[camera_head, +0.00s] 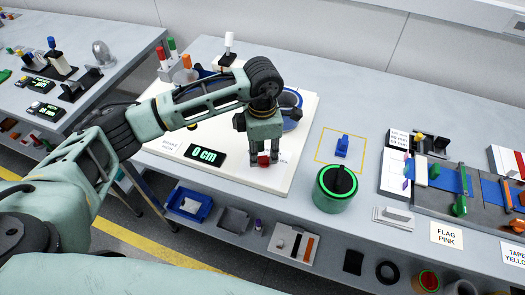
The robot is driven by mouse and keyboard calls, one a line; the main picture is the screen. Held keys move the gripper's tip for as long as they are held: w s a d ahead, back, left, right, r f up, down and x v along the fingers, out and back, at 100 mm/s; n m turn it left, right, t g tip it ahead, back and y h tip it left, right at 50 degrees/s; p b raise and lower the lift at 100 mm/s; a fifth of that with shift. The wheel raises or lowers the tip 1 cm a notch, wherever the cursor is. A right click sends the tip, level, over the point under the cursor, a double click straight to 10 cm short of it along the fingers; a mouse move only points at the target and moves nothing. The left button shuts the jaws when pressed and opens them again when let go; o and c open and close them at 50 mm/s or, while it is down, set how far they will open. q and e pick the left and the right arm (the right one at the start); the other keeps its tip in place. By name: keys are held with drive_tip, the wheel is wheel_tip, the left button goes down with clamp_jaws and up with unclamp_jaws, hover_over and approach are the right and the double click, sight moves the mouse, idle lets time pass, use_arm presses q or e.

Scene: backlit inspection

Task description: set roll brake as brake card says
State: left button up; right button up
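My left gripper (264,162) points down over the front right of a white board (225,172). Its fingers stand on either side of a small red part (264,158), which may be the brake knob. I cannot tell whether they touch it. A white card (172,145) at the board's left seems to read "BRAKE" with a second word too small to be sure of. A black display (205,155) shows "0 cm" in green. A blue roll-like ring (291,108) is partly hidden behind my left arm. My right gripper is out of view.
A fixture with coloured levers (460,190) is farther right. A white-topped post (228,45) rises behind my arm. A lower shelf holds several items.

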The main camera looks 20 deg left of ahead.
use_arm(q)
drive_tip(key=shift+d+f, duration=0.1)
drive_tip(key=shift+f, duration=0.8)
drive_tip(key=shift+c, duration=0.6)
clamp_jaws()
